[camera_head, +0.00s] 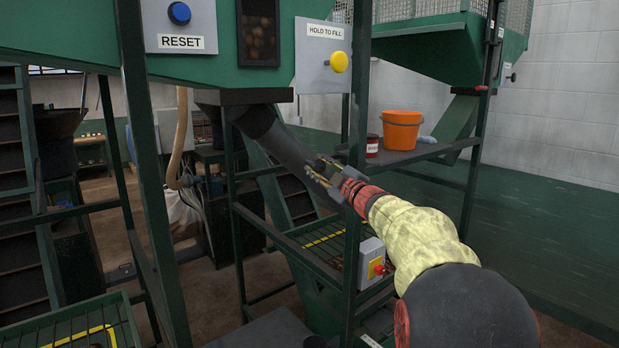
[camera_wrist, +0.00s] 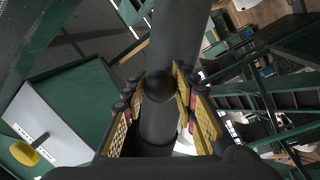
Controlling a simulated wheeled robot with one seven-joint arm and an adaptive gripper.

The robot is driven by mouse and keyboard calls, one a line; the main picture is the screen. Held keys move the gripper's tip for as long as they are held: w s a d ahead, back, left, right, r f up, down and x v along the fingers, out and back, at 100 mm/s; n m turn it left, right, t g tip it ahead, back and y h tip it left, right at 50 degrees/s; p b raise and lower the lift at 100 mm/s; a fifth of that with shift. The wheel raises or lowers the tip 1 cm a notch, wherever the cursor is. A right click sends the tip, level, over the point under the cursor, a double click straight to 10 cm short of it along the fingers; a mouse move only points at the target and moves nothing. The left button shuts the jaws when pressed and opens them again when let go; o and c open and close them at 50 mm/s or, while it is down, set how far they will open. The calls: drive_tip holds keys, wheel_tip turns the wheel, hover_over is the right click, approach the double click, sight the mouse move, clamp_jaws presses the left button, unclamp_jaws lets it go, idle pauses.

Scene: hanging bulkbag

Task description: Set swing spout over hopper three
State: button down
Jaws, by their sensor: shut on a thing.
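The swing spout (camera_head: 268,133) is a dark grey tube that slants down to the right from under the green bin in the head view. My gripper (camera_head: 322,174) is at its lower end. In the wrist view the spout (camera_wrist: 178,38) runs up between the yellow-padded fingers, and my gripper (camera_wrist: 157,100) is shut on a dark round-ended handle (camera_wrist: 158,84) there. A green hopper-like frame with a yellow stripe (camera_head: 318,238) lies below the spout end. No hopper number is readable, so I cannot tell which is three.
A green post (camera_head: 352,190) stands close to my gripper. A box with a red button (camera_head: 372,264) sits below. Another yellow-striped frame (camera_head: 128,322) is at lower left.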

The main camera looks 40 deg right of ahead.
drive_tip(key=shift+d+r+n, duration=0.5)
drive_tip(key=shift+d+r, duration=0.1)
drive_tip(key=shift+r, duration=0.4)
drive_tip(key=c, duration=1.8)
unclamp_jaws()
drive_tip(key=shift+c, duration=0.2)
drive_tip(key=o, duration=0.4)
drive_tip(key=shift+d, duration=0.1)
drive_tip(key=shift+o, duration=0.2)
drive_tip(key=shift+f, duration=0.2)
drive_tip(key=shift+s, duration=0.15)
drive_tip(key=s+a+f, duration=0.1)
drive_tip(key=s+f, duration=0.1)
drive_tip(key=s, duration=0.9)
drive_tip(key=shift+s, duration=0.25)
